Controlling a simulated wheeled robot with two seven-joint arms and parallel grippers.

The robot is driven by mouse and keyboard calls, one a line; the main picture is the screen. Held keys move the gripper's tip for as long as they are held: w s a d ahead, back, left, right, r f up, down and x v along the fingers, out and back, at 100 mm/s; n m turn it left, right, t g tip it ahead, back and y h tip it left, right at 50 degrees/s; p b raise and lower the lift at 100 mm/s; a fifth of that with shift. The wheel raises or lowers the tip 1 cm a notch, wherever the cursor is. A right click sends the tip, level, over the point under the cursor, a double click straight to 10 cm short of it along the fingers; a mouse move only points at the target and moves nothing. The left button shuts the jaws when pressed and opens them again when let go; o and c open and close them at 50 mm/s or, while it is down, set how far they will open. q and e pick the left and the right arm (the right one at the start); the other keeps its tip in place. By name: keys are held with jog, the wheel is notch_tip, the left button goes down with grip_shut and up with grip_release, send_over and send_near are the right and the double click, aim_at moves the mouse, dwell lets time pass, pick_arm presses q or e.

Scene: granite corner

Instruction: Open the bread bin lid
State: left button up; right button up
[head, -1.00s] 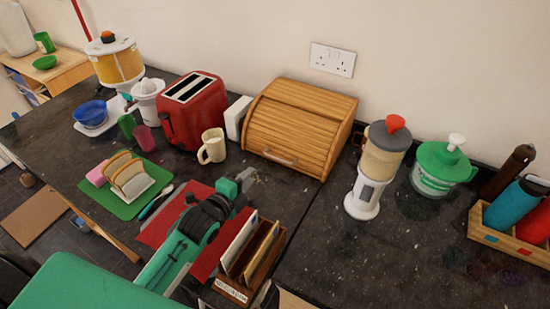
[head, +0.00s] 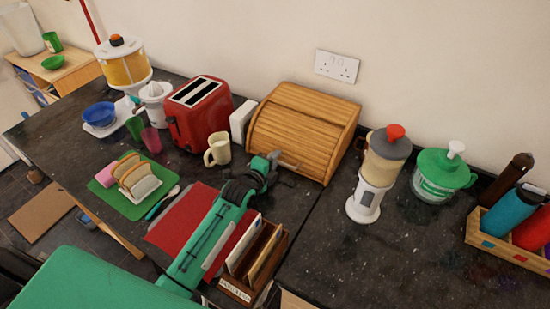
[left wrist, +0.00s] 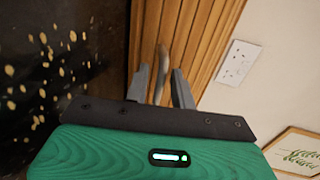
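The wooden bread bin (head: 305,125) stands against the wall with its slatted roll lid down. Its pale handle (head: 289,165) runs along the lid's lower front edge. My left gripper (head: 273,160) is at the left end of this handle in the head view. In the left wrist view the fingers of my left gripper (left wrist: 160,88) are apart, with the handle (left wrist: 161,62) showing between them and the slats beyond. I cannot tell whether a finger touches it. My right gripper is not in view.
A cream mug (head: 218,150) and red toaster (head: 200,112) stand left of the bin. A letter rack (head: 240,291) stands close beside my left forearm. A grey-topped dispenser (head: 364,196) stands right of the bin. The worktop right of the rack is clear.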

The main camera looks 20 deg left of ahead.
pick_arm(q)
jog(key=shift+w+d+f, duration=0.1)
jog(key=shift+w, duration=0.15)
grip_shut()
